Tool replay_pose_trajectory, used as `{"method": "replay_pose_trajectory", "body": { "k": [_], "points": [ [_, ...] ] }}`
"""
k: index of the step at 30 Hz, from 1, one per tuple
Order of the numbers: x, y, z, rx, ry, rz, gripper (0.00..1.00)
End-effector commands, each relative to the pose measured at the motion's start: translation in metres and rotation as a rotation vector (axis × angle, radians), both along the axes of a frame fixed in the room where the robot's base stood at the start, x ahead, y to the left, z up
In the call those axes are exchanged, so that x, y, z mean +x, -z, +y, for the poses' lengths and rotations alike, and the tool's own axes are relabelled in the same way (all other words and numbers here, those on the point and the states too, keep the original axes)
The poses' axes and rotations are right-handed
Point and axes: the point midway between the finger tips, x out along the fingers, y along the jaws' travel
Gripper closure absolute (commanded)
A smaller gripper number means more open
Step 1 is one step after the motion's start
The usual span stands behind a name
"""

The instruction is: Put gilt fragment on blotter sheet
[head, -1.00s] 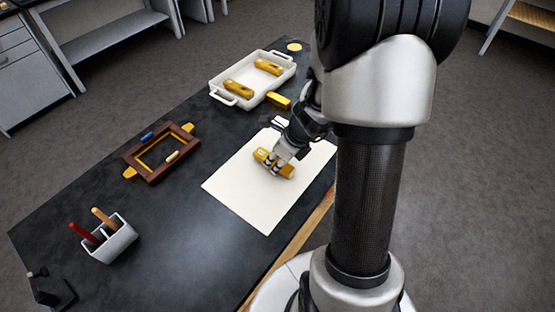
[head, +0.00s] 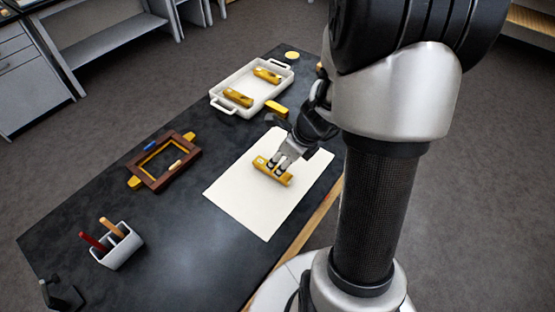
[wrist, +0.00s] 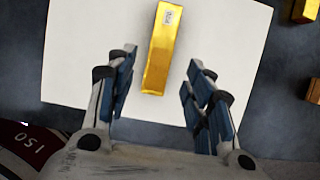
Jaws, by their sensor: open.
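The gilt fragment (head: 272,171) is a gold bar lying on the white blotter sheet (head: 243,200). In the wrist view the gilt fragment (wrist: 161,50) lies lengthwise on the blotter sheet (wrist: 90,60), with a small pale label near its far end. My gripper (head: 278,166) is at the bar in the head view. In the wrist view my gripper (wrist: 158,92) is open, one finger on each side of the bar's near end, with a clear gap to both sides.
A white tray (head: 217,105) holding two gold pieces stands at the back, with another gold block (head: 276,110) beside it. A brown frame (head: 155,181) and a white pen holder (head: 122,254) are on the left of the dark table (head: 190,230).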

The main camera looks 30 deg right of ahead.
Motion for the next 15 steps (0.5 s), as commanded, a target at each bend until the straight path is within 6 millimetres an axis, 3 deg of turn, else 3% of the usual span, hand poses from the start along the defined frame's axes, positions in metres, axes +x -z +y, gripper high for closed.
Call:
{"method": "replay_pose_trajectory", "body": {
  "k": [1, 3, 11, 15],
  "points": [
    [-0.004, -0.018, -0.002, -0.002, 0.002, -0.002, 0.52],
    [-0.009, -0.030, -0.004, -0.001, 0.002, -0.001, 0.52],
    [-0.021, -0.055, -0.007, 0.000, -0.003, 0.000, 0.52],
    [-0.019, -0.076, 0.010, -0.055, -0.165, -0.033, 0.52]
  ]
}}
